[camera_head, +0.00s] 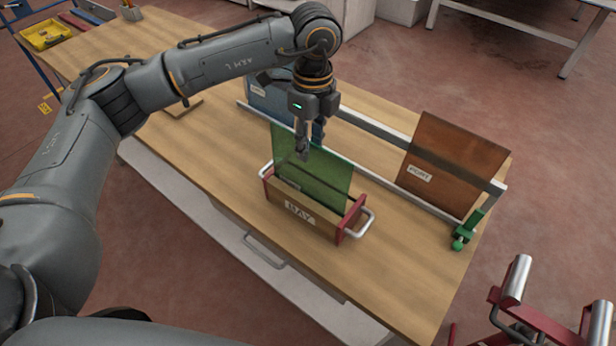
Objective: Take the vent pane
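No label that I can read says vent. A green glass pane (324,182) stands upright in a wooden box (287,206) with red ends, labelled BAY. A blue pane (268,100) with an unreadable label leans at the rack behind, partly hidden by my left gripper. A brown pane (456,158), labelled what looks like PORT, leans at the rack's right end. My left gripper (303,153) points down at the upper edge of the green pane, overlapping it in view. Whether its fingers are open or closed on the glass is unclear. My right gripper is out of view.
A metal rack rail (371,127) runs along the wooden table (393,255), with a green clamp (467,230) at its right end. The box has a metal handle (364,222). A red frame with metal rollers (517,281) stands lower right. A yellow tray (45,35) sits far left.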

